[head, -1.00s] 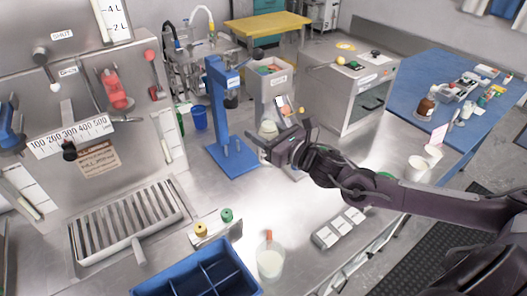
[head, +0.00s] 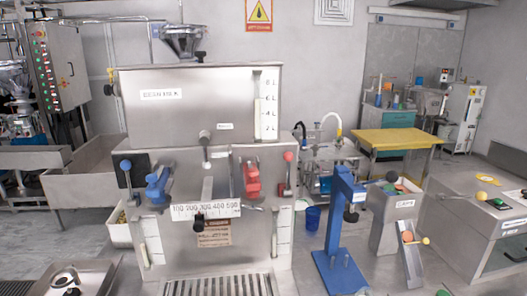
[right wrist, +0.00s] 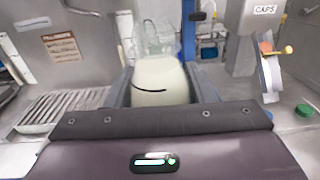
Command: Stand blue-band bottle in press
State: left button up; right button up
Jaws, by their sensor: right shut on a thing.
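The blue press (head: 340,245) stands on the steel counter right of the dispenser in the head view. Its base plate looks empty. Part of its blue column (right wrist: 188,30) shows at the top of the right wrist view. My right gripper (right wrist: 160,88) is shut on a clear bottle (right wrist: 158,75) with cream-coloured contents. The bottle looks upright between the fingers. A thin dark curved line runs across its front; whether this is a blue band I cannot tell. My right gripper and the bottle are outside the head view. My left gripper is in no current view.
The steel dispenser (head: 200,105) with levers stands left of the press. A slatted drain tray (head: 215,284) lies in front of it. A blue cup (head: 313,217) is behind the press. The caps bin and chute (head: 395,205) stand close on its right.

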aim_at(341, 272)
jog(key=u, duration=0.5)
jog(key=l+u, duration=0.35)
jog(key=k+l+u, duration=0.1)
jog(key=l+u, duration=0.15)
jog(key=u, duration=0.15)
jog(key=k+l+u, duration=0.15)
jog(key=l+u, duration=0.2)
jog(key=k+l, duration=0.35)
jog(key=l, duration=0.25)
